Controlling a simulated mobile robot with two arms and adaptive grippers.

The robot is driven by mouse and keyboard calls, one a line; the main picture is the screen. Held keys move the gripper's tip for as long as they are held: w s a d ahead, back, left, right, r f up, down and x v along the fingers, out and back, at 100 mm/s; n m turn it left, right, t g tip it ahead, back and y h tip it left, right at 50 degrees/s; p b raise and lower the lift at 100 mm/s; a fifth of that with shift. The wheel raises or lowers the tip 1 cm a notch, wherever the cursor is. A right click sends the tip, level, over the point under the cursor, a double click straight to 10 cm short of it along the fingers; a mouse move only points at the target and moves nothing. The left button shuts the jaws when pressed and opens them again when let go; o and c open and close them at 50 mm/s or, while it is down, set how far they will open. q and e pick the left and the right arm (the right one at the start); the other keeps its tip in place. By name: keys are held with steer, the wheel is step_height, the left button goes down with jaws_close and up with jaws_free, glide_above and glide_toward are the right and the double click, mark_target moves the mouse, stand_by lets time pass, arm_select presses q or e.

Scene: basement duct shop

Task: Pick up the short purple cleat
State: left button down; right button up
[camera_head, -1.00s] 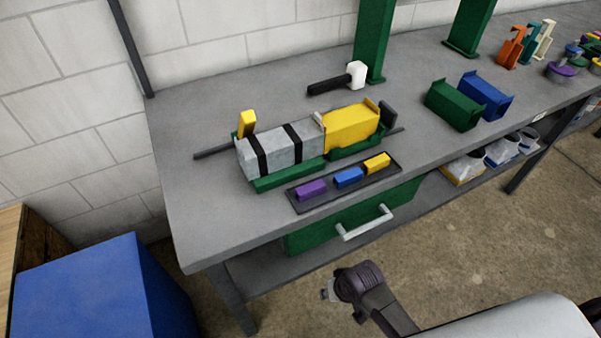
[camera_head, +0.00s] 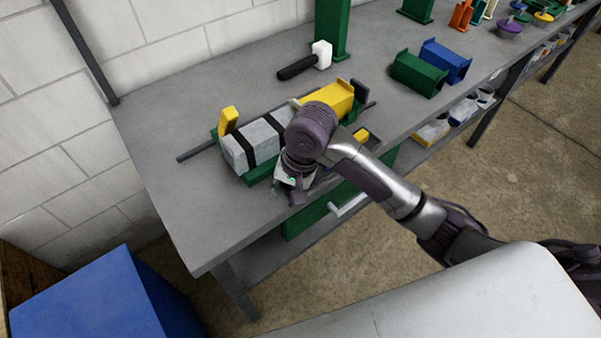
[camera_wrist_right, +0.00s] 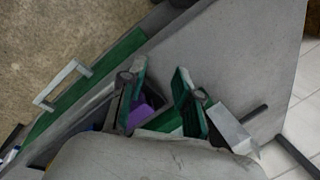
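The short purple cleat (camera_wrist_right: 140,114) shows partly in the right wrist view, close to the left-hand finger and inside the dark tray (camera_wrist_right: 68,132). My right gripper (camera_wrist_right: 160,86) is open, with its fingers apart over the tray area; I cannot tell whether a finger touches the cleat. In the head view my right gripper (camera_head: 297,187) is at the bench's front edge and hides the purple cleat. The yellow cleat (camera_head: 361,135) shows beside my arm at the tray's right end. My left gripper is out of view.
Behind the tray stands a green fixture with a grey block (camera_head: 237,155) and a yellow duct piece (camera_head: 333,97). A mallet (camera_head: 305,62) lies farther back. Green (camera_head: 417,74) and blue (camera_head: 446,60) channels stand at right. The bench's left end (camera_head: 170,190) is clear.

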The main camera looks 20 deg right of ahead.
steer(key=w+d+r+m+g+h, duration=0.1)
steer(key=w+d+r+m, duration=0.2)
steer(key=r+m, duration=0.15)
steer(key=w+d+r+m+h, duration=0.2)
steer(key=w+d+r+m, duration=0.15)
steer(key=r, duration=0.25)
steer(key=f, duration=0.7)
steer(key=shift+w+a+f+p, duration=0.1)
steer(key=shift+a+f+p, duration=0.2)
steer(key=shift+p, duration=0.1)
steer(key=f, duration=0.3)
steer(key=f+p, duration=0.1)
steer(key=shift+a+f, duration=0.25)
steer(key=shift+f, duration=0.05)
steer(key=shift+f+n, duration=0.3)
steer(key=shift+f, duration=0.15)
jaws_close()
